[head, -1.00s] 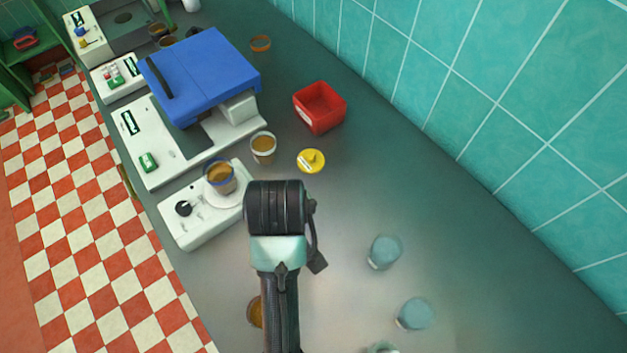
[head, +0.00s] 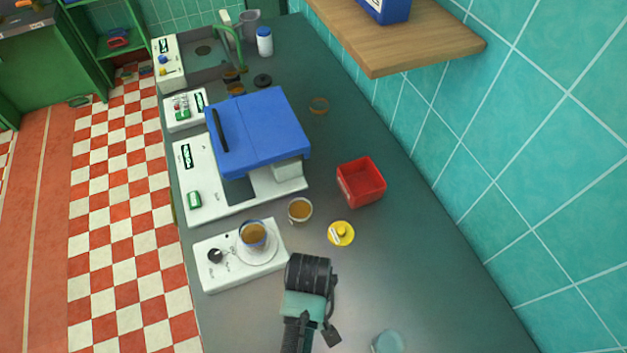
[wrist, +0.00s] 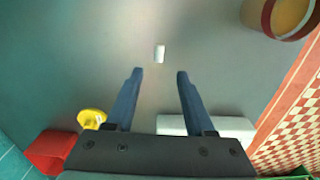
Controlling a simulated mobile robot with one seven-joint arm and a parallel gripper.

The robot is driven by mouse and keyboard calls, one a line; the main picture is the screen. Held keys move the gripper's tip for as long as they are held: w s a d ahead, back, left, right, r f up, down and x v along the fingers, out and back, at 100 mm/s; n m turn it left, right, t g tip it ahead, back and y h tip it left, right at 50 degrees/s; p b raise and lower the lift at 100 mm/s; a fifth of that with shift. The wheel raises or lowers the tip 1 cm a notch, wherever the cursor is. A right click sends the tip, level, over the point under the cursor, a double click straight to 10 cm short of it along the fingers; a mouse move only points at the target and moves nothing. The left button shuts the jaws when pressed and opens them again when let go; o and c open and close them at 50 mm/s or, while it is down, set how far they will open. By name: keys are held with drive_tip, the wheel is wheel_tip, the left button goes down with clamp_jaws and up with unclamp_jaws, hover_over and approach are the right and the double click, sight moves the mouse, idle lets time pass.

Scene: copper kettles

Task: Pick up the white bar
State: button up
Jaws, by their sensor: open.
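The white bar (wrist: 159,53) is small and lies on the grey counter in the wrist view. It sits between the lines of my two fingers, a little beyond their tips. My gripper (wrist: 159,74) is open with nothing between its fingers. In the head view my wrist (head: 308,275) hangs over the counter, right of the white hot plate. My fingers are hidden there, and I cannot make out the bar on the counter.
A yellow dish (head: 341,233) and a red box (head: 361,182) stand beyond my wrist. A cup (head: 253,236) stands on the white hot plate (head: 215,276), with another cup (head: 300,210) beside it. A large amber-filled cup (wrist: 290,14) is at the wrist view's top right.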

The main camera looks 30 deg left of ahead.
drive_tip(key=shift+d+f+p, duration=0.15)
drive_tip(key=shift+f+p, duration=0.35)
drive_tip(key=shift+f, duration=2.1)
clamp_jaws()
